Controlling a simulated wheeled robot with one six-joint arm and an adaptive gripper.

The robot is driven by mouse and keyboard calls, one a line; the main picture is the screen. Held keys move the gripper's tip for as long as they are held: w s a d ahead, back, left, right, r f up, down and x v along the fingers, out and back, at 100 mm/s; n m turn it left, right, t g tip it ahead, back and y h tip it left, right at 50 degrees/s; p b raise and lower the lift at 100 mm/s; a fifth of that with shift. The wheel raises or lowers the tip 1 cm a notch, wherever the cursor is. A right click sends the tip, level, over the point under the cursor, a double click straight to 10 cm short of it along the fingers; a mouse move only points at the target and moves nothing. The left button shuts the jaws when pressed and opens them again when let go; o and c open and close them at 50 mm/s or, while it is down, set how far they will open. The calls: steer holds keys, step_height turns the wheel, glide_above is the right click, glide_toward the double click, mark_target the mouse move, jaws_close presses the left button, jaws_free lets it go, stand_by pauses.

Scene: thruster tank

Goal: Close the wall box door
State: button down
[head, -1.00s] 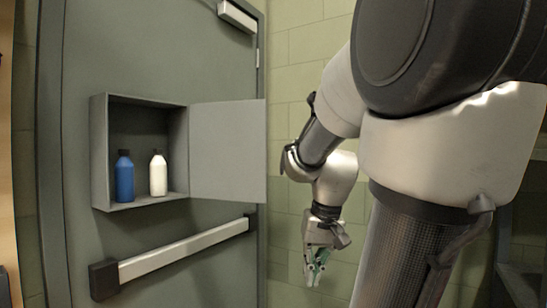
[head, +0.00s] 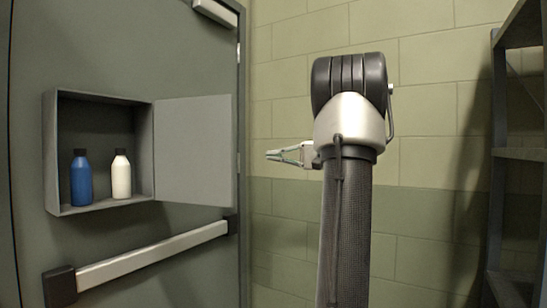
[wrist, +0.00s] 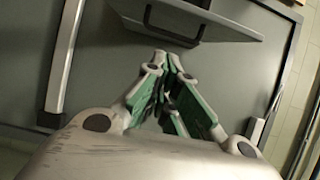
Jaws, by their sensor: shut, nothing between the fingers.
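The grey wall box (head: 50,150) is mounted on a grey-green door. Its door (head: 194,150) is hinged at the box's right edge and stands wide open, swung out to the right. My gripper (head: 268,155) is shut and empty, to the right of the box door's free edge and apart from it in the head view, pointing left. In the wrist view the shut fingers (wrist: 170,58) point toward the box and its open door (wrist: 195,18), which show at the top. The gripper touches nothing that I can see.
A blue bottle (head: 81,180) and a white bottle (head: 121,176) stand inside the box. A push bar (head: 150,256) crosses the big door below it. A dark shelf rack (head: 500,170) stands at the far right, against a tiled wall (head: 430,150).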

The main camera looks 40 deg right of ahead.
steer(key=w+a, duration=0.2)
steer(key=a, duration=0.6)
steer(key=shift+w+a, duration=0.4)
steer(key=shift+s+a, duration=0.1)
